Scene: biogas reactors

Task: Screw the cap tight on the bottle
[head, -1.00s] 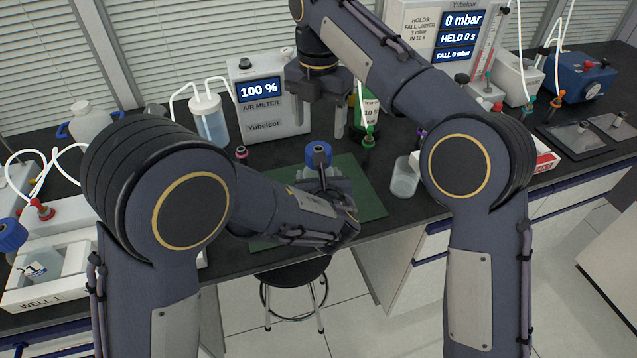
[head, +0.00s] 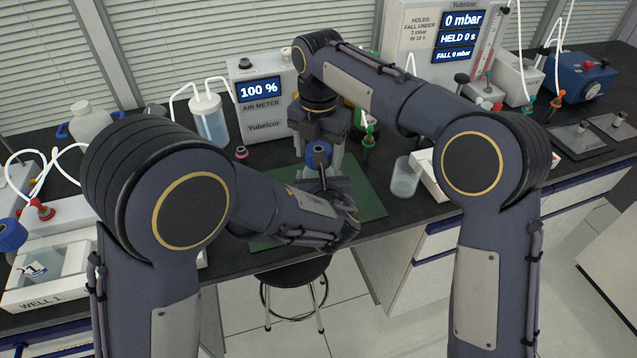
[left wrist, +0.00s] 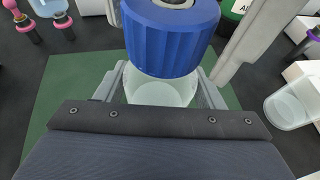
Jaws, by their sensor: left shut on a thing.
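The bottle (left wrist: 160,92) is clear, with a large ribbed blue cap (left wrist: 170,38) on its top. The cap also shows in the head view (head: 318,154) above the green mat (head: 372,200). My left gripper (left wrist: 162,88) is shut on the bottle below the cap, a finger on each side. My right gripper (head: 319,150) points down from above, just behind the cap in the head view. Its fingers are spread and open. In the left wrist view one grey finger shows right of the cap, with a visible gap. Whether the cap is tight cannot be told.
An air meter (head: 262,100) reading 100 % stands behind the mat. A clear beaker (head: 404,178) stands right of the mat, and a green-labelled bottle (head: 371,118) stands behind the right gripper. A small pink-topped item (head: 241,153) stands to the left.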

